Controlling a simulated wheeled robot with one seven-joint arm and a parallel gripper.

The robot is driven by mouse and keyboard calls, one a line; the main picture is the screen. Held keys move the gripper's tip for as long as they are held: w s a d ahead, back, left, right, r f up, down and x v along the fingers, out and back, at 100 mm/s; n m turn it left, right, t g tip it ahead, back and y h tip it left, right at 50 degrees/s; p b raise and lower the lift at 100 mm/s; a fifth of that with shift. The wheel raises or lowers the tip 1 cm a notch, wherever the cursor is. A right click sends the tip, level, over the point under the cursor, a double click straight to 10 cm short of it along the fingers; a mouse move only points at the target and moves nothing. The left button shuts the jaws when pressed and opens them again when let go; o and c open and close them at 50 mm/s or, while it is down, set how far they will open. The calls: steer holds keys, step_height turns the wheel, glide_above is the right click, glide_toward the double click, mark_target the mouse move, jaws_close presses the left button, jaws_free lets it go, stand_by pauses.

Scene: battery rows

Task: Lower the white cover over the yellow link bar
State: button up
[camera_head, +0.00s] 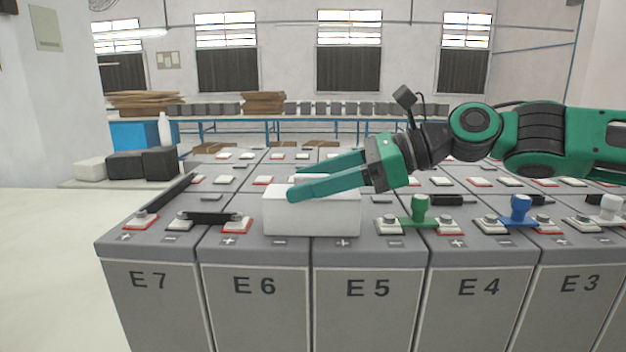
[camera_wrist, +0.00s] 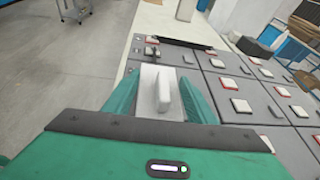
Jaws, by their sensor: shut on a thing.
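The white cover (camera_head: 312,214) is a box with a raised handle on top. In the head view it sits level across the seam between the fronts of batteries E6 and E5, its lower edge at or very near their tops; I cannot tell if it touches. My gripper (camera_head: 306,187) reaches in from the right and is shut on the cover's handle. In the wrist view the cover (camera_wrist: 149,100) and its upright handle lie between the two green fingers. The yellow link bar is not visible in either view; anything under the cover is hidden.
Green (camera_head: 420,209) and blue (camera_head: 520,209) knobbed link bars stand to the right of the cover. A black bar (camera_head: 207,217) lies to the left, between E7 and E6. Several terminals in red or grey frames fill the rows behind. Open floor (camera_head: 45,260) lies at the left.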

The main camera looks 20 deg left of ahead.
steer(key=o, duration=1.3)
steer(key=shift+d, duration=0.1)
